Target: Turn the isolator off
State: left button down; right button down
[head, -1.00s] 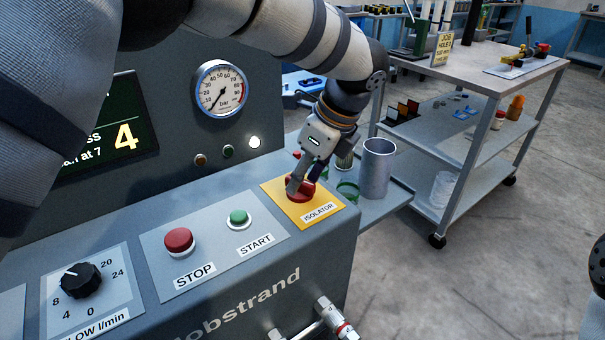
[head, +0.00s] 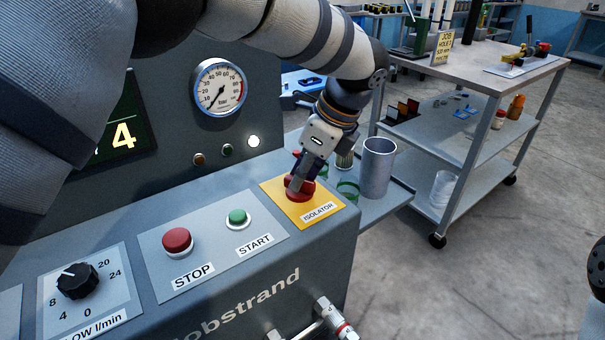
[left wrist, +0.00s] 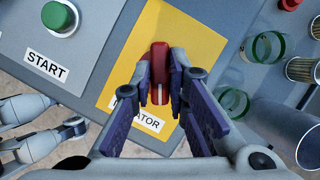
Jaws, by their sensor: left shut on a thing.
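The isolator's red knob (head: 301,190) sits on a yellow plate (head: 331,212) labelled ISOLATOR, at the right end of the grey machine panel. My left gripper (head: 297,184) comes down on it from above and is shut on the knob's grip. In the left wrist view, the red knob (left wrist: 159,70) shows between the fingertips (left wrist: 160,88), with a pale mark along it. In that view the grip points roughly up and down the picture. The fingers hide part of the knob and of the label.
A red STOP button (head: 177,241) and a green START button (head: 239,217) are left of the yellow plate. Pipe fittings (head: 335,320) stick out in front.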

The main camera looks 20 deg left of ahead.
pick_arm(q)
jog(key=n+g, duration=0.1)
jog(key=n, duration=0.1)
jog(key=n+b, duration=0.1)
jog(key=n, duration=0.1)
jog(key=n+g+b, duration=0.1)
jog(key=n, duration=0.1)
jog(key=shift+w+f+g, duration=0.2)
jog(key=shift+f+g, duration=0.05)
jog(key=shift+g, duration=0.05)
jog(key=n+g+h+b, duration=0.1)
jog(key=n, duration=0.2)
jog(key=shift+n, duration=0.3)
jog(key=shift+r+n+g+h+b, duration=0.15)
jog(key=shift+n+g+h+b, duration=0.25)
jog(key=shift+n+b, duration=0.65)
pick_arm(e)
jog(key=s+f+g, duration=0.2)
jog(key=s+f, duration=0.2)
jog(key=f, duration=0.1)
jog(key=shift+s+f+p, duration=0.15)
jog(key=shift+s+p, duration=0.15)
jog(key=shift+s, duration=0.1)
pick_arm(q)
jog(key=shift+n, duration=0.35)
jog(key=c, duration=1.6)
grip_release()
jog(key=shift+o, duration=0.2)
jog(key=shift+a+r, duration=0.1)
